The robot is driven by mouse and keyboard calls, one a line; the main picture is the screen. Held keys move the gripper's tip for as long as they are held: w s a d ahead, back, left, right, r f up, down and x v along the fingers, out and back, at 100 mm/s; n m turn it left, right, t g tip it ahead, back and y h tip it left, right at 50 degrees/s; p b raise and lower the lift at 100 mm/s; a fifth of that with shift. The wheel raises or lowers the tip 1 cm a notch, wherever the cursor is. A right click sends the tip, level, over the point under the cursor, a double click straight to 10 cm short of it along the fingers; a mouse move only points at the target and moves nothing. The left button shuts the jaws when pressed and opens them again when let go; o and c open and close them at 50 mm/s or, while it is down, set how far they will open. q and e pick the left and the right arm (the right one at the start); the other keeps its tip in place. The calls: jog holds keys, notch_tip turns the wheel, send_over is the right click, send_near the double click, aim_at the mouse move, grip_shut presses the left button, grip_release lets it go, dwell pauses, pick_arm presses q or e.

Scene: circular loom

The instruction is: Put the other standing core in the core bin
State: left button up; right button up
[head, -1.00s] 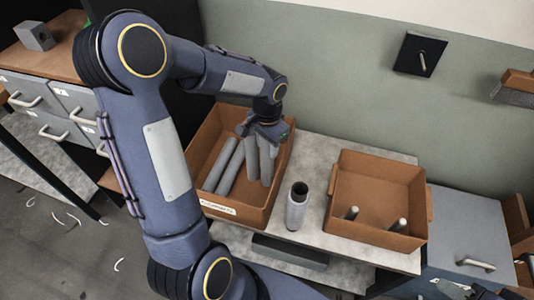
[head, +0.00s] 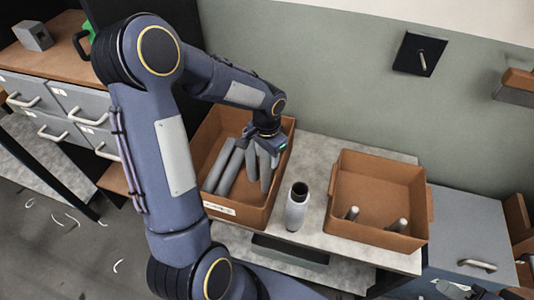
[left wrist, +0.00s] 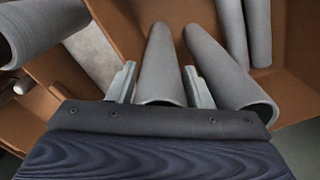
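The core bin (head: 236,209) is an orange-brown box behind and left of centre, with a pale label on its front. Several grey tube cores lie or lean in it. My left gripper (head: 265,143) is over its right part, pointing down. In the left wrist view its fingers (left wrist: 160,80) are apart, one on each side of a grey core (left wrist: 163,55), with a gap by the left finger. Another core (left wrist: 228,68) lies right of the right finger. One grey core (head: 297,210) stands upright on the worktop, right of the bin.
A second orange-brown box (head: 378,168) with two short pegs stands to the right on the pale worktop (head: 318,228). A grey cabinet (head: 465,215) is beyond it. A black wall plate with a peg (head: 420,54) hangs behind.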

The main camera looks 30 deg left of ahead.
pick_arm(q)
notch_tip(320, 180, up, 12)
jog(key=p, duration=0.1)
jog(key=s+d+r+n+t+h, duration=0.2)
jog(key=s+d, duration=0.1)
jog(key=s, duration=0.6)
jog(key=s+d+r+n+t+h, duration=0.1)
jog(key=s+d+r+n+t, duration=0.1)
jog(key=s, duration=0.8)
jog(key=shift+d+n+t+h, duration=0.4)
jog(key=shift+d+n+t, duration=0.1)
jog(key=shift+d+t, duration=0.3)
jog(key=shift+s+r, duration=0.1)
jog(key=shift+r, duration=0.05)
